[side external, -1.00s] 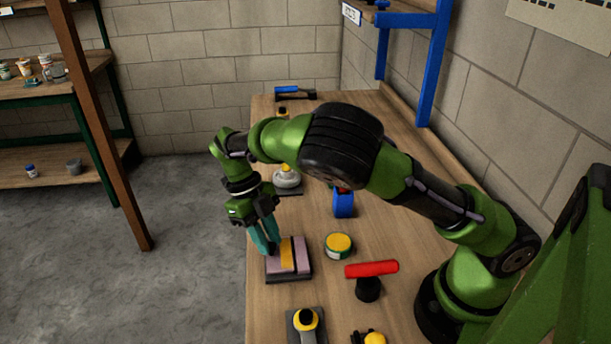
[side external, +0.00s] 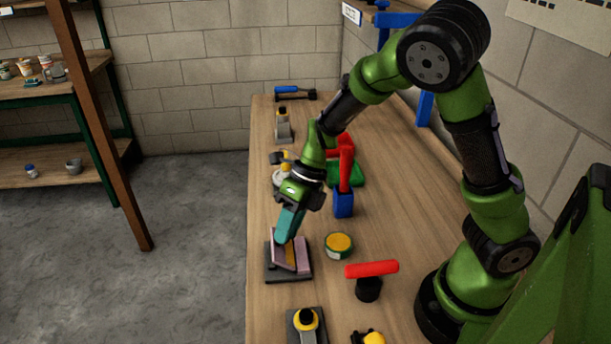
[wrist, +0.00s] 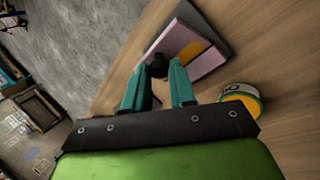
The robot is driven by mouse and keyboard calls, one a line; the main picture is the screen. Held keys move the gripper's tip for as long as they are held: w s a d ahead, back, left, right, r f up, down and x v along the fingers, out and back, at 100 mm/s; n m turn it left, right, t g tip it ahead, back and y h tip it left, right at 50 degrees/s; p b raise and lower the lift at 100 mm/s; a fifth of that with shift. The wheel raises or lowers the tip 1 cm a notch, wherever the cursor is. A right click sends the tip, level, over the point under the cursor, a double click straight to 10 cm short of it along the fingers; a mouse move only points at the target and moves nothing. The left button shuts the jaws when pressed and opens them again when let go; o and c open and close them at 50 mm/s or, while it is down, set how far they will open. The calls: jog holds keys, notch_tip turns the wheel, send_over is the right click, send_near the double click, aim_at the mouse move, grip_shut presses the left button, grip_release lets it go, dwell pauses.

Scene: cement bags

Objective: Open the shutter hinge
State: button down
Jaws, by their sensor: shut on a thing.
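The shutter hinge (side external: 303,255) is a pair of pink plates with an orange-yellow strip on a dark base near the table's left edge. In the side view its left leaf appears tilted up from the base. The hinge also shows in the wrist view (wrist: 208,62). My gripper (side external: 282,240) reaches down to the hinge's left, far side with teal fingers. In the wrist view, my gripper (wrist: 157,70) has its fingertips around a dark knob (wrist: 158,62) at the hinge's edge and is shut on it. The fingers partly hide the raised leaf.
A round tin with a yellow lid (side external: 339,243) stands close to the hinge's right. A red-topped stand (side external: 371,270) is nearer the front. A blue block with a red arm (side external: 343,200) and a green tray (side external: 352,173) lie behind.

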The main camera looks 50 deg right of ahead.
jog(key=s+d+t+y, duration=0.2)
jog(key=t+y, duration=0.1)
jog(key=shift+d+f+n, duration=0.15)
jog(key=shift+d+n, duration=0.05)
jog(key=shift+n, duration=0.1)
jog(key=t+y, duration=0.1)
jog(key=s+d+f+t+y, duration=0.1)
jog(key=shift+s+d+n+y, duration=0.15)
jog(key=shift+n+y, duration=0.15)
jog(key=shift+y, duration=0.1)
jog(key=shift+s+d+f+n+t+y, duration=0.3)
jog(key=shift+s+f+t+y, duration=0.1)
jog(key=shift+t+y, duration=0.4)
jog(key=c, duration=0.9)
grip_release()
jog(key=shift+c, duration=0.2)
jog(key=shift+a, duration=0.1)
